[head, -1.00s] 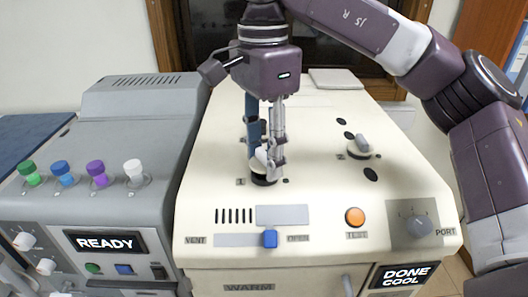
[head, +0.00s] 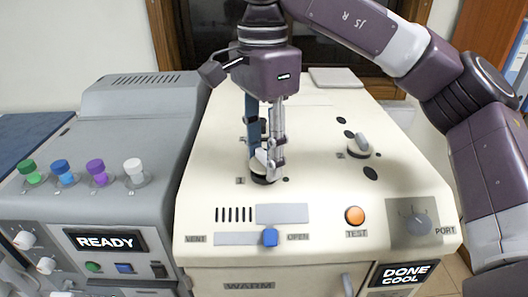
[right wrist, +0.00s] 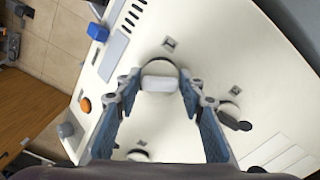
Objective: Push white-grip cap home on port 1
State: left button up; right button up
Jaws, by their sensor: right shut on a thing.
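The white-grip cap (head: 259,170) sits at port 1 on the cream machine's top, beside the printed "1" (head: 240,181). Its dark lower edge shows under the white part. My right gripper (head: 265,158) points straight down from above and is shut on the cap's white grip. In the right wrist view, the white grip (right wrist: 160,83) lies between the two fingertips, over a dark ring. I cannot tell from these views whether a gap remains under the cap. My left gripper is not in view.
A second cap with a grey grip (head: 361,147) stands at port 2, to the right. Dark holes dot the top nearby. A grey machine (head: 130,130) stands left.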

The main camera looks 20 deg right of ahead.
dwell(0.4)
jog(key=o, duration=0.9)
jog(key=shift+o, duration=0.2)
jog(key=o, duration=0.4)
jog(key=shift+o, duration=0.2)
jog(key=shift+r, duration=0.1)
notch_tip(320, 180, up, 5)
jog(key=p, duration=0.5)
jog(key=shift+r, duration=0.9)
